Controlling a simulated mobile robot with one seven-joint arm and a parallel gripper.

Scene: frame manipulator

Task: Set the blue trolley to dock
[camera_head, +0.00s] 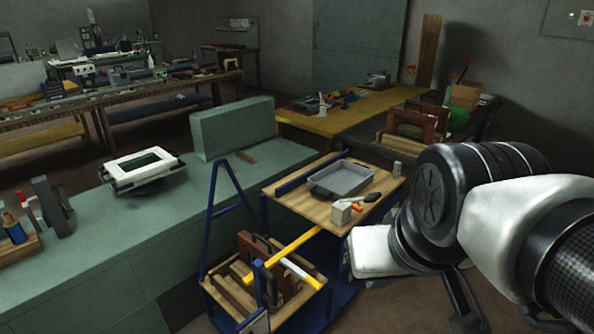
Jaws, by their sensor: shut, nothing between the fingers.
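The blue trolley (212,222) stands at lower centre, beside the green bench. It has a blue metal frame with a triangular upright at its left, a wooden upper shelf (298,202) and a lower wooden tray holding dark frames. A yellow bar (290,247) slants up to the right over the lower tray. A second bar (300,272), pale with a yellow end, lies below it. My gripper (465,312) is at lower right, right of the trolley, dark, partly cut off by the picture edge; it is shut and empty. My arm hides the trolley's right side.
A grey tray (340,180), a small pale box (341,213) and a black-and-orange tool are on the upper shelf. The green bench (110,240) fills the left, with a white frame device (143,170) on it. A yellow-topped table (345,112) stands behind the trolley.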

